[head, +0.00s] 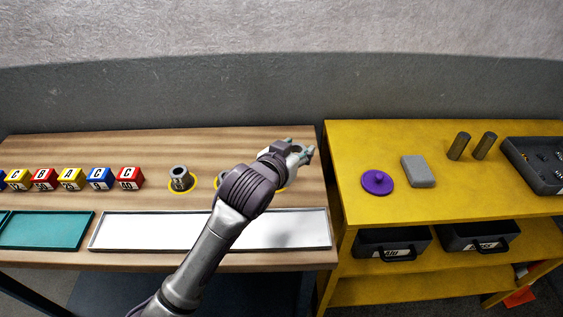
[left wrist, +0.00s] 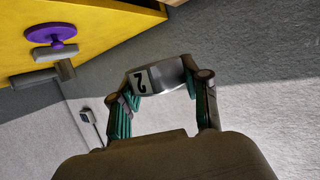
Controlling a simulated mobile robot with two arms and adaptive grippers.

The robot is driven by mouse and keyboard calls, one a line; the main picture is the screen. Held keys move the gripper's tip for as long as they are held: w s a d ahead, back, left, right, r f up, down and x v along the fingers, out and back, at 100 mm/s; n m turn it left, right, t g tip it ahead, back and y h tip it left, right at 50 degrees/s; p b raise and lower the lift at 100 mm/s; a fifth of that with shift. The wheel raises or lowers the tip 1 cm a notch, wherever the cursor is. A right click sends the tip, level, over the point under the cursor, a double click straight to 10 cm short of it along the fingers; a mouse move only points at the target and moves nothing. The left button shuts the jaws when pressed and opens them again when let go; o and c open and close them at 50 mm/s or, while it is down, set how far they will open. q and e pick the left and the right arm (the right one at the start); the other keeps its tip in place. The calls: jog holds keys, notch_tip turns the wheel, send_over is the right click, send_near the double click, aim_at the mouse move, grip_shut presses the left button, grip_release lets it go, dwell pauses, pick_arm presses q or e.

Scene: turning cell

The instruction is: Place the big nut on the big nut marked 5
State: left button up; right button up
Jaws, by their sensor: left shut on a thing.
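My left gripper (head: 300,148) is above the right end of the wooden bench, its fingers pointing away from me. In the left wrist view the left gripper (left wrist: 160,100) is shut on a big grey metal nut (left wrist: 168,76), which bears a white label with a black 2. The nut is held clear of any surface. In the head view a grey nut (head: 180,173) stands on a yellow round spot at the bench middle; its mark is too small to read. Another nut (head: 221,179) beside it is mostly hidden by my left arm. I cannot make out a mark 5.
A row of lettered blocks (head: 71,179) stands at the bench's left. A white tray (head: 150,230) and a teal tray (head: 45,230) lie along its front. The yellow table (head: 400,203) at right bears a purple knobbed disc (head: 377,182), a grey block (head: 418,171) and two dark cylinders (head: 459,146).

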pick_arm(q)
jog(key=w+a+f, duration=0.1)
jog(key=a, duration=0.1)
jog(key=w+a+f, duration=0.2)
jog(key=shift+w+a+p, duration=0.1)
jog(key=shift+w+p, duration=0.1)
jog(key=shift+p, duration=0.1)
jog(key=shift+w+a+f, duration=0.3)
jog(key=shift+a+f, duration=0.05)
notch_tip(320, 180, down, 3)
jog(key=shift+f+p, duration=0.15)
jog(key=shift+p, duration=0.25)
jog(key=shift+f, duration=0.5)
pick_arm(e)
jog(key=shift+s+d+r, duration=0.45)
jog(key=shift+s+r, duration=0.15)
jog(key=shift+r, duration=0.15)
pick_arm(q)
jog(key=o, duration=1.3)
pick_arm(e)
jog(key=shift+a, duration=0.2)
jog(key=shift+a, duration=0.1)
